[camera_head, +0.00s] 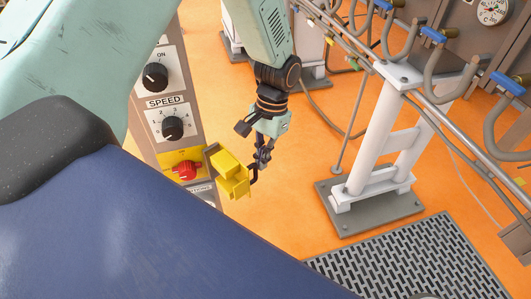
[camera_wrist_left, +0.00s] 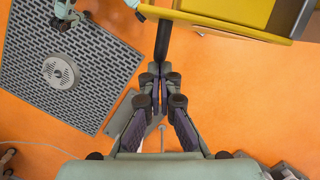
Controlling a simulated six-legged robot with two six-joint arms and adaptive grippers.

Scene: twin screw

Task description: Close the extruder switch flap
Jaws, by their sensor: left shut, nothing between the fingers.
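The yellow switch flap (camera_head: 232,174) stands open, swung out from the front of the grey control panel (camera_head: 144,118). Beside it, a red switch knob (camera_head: 186,170) sits exposed on a yellow plate. My left gripper (camera_head: 262,162) is shut and empty, just right of the flap, by a dark curved piece at the flap's edge. In the left wrist view, the shut fingertips (camera_wrist_left: 160,78) are close to a dark bar (camera_wrist_left: 163,38) below the yellow flap (camera_wrist_left: 235,14). Whether they touch it I cannot tell.
Two black dials, the lower marked SPEED (camera_head: 172,128), sit higher on the panel. White posts (camera_head: 378,138) on a grey base and pipes with blue-handled valves (camera_head: 433,36) stand at the right. A grey floor grate (camera_head: 408,262) lies in front.

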